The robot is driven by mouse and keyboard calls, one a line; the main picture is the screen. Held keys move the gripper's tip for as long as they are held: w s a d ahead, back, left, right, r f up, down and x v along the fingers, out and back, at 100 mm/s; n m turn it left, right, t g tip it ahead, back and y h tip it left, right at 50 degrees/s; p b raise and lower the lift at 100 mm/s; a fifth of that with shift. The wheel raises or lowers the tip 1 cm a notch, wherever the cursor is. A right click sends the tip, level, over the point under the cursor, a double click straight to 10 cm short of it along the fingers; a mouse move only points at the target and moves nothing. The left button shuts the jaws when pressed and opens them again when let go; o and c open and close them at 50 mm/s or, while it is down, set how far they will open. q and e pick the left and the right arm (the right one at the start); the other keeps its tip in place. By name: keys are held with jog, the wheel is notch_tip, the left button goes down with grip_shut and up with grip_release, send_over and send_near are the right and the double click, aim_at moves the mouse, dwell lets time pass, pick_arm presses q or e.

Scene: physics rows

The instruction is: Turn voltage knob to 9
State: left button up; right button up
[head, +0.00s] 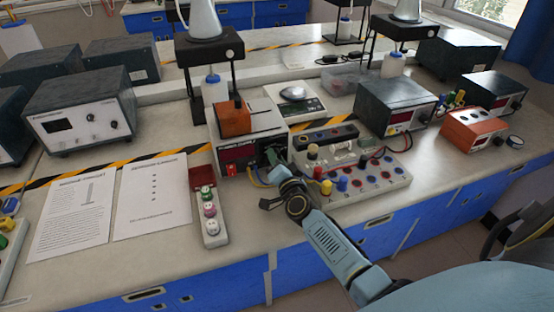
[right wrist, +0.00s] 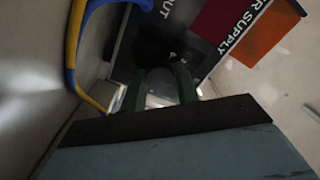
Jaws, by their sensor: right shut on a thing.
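The power supply (head: 238,158) stands mid-bench with a dark front, a red part and an orange block (head: 234,119) on top. My right gripper (head: 272,158) is at the right part of its front. In the right wrist view the power supply (right wrist: 222,22) shows lettering ending in "R SUPPLY" and "OUT". The black voltage knob (right wrist: 165,52) is dark between the green fingertips of my right gripper (right wrist: 160,74), which is shut on it. Its pointer and scale are not readable. My left gripper is out of view.
Blue and yellow cables (right wrist: 75,45) run close beside my right gripper. A circuit board (head: 350,178) with several colored terminals stands to the right. A narrow holder (head: 213,235) with small round items is left. Papers (head: 150,197) lie farther left.

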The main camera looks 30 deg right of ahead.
jog(key=m+b, duration=0.1)
jog(key=m, duration=0.4)
jog(key=shift+m, duration=0.7)
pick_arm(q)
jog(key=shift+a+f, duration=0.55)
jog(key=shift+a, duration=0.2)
pick_arm(e)
jog(key=shift+m, duration=0.4)
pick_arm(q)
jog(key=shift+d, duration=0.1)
pick_arm(e)
jog(key=o, duration=0.9)
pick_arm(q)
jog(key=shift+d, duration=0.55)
pick_arm(e)
jog(key=shift+o, duration=0.3)
jog(key=shift+s, duration=0.15)
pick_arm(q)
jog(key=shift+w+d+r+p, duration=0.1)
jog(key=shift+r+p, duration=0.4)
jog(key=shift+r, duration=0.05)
pick_arm(e)
jog(key=v, duration=1.3)
jog(key=shift+s, duration=0.1)
